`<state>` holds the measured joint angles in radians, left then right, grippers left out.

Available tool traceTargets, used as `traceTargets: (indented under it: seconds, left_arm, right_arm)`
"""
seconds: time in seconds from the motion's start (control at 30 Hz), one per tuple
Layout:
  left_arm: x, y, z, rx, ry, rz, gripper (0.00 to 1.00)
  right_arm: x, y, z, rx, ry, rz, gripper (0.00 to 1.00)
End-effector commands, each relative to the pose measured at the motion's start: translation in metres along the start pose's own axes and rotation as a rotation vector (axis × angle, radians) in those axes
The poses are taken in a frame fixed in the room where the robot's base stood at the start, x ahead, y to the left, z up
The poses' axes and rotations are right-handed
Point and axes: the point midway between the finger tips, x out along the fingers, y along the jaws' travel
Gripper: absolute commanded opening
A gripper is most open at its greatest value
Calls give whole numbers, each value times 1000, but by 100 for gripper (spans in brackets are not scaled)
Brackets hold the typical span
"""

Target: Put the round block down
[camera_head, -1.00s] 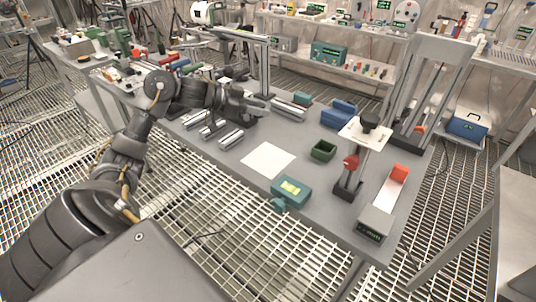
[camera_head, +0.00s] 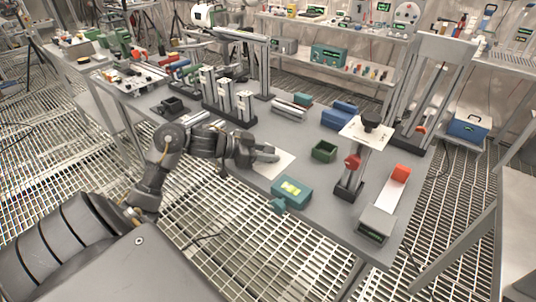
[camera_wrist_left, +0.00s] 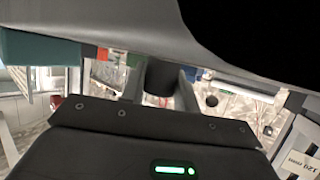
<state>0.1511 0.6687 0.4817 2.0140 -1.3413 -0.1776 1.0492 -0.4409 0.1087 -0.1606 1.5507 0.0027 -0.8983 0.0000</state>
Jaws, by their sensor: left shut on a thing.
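My left gripper (camera_head: 268,153) reaches in from the left in the head view and is over the white sheet (camera_head: 284,166) on the grey table. In the left wrist view, a dark round block (camera_wrist_left: 160,78) sits between the two fingers, and the gripper is shut on it. In the head view the block is hidden or too dark to tell from the fingers. I cannot tell how far it is above the sheet. My right gripper is not in view.
A teal device (camera_head: 291,191) lies just in front of the sheet. A green open box (camera_head: 324,151) is to its right, near a stand with a white plate (camera_head: 366,130). Upright metal posts (camera_head: 226,97) stand behind. The table's front edge is close.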

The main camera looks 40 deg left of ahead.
Motion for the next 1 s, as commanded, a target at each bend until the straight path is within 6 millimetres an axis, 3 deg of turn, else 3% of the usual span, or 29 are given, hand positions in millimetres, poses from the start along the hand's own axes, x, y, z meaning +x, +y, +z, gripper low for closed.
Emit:
traceTargets:
  seconds: [0.33,0.37,0.53,0.83,1.0]
  left_arm:
    - [1,0,2,1,0,-1,7]
    - [1,0,3,2,0,-1,32]
    - [1,0,2,2,0,-1,52]
    - [0,0,0,2,1,-1,52]
    - [-20,-1,1,4,-3,-3,52]
  right_arm:
    - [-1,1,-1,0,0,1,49]
    - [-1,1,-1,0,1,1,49]
    - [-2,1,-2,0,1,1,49]
    - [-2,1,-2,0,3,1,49]
    - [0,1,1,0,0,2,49]
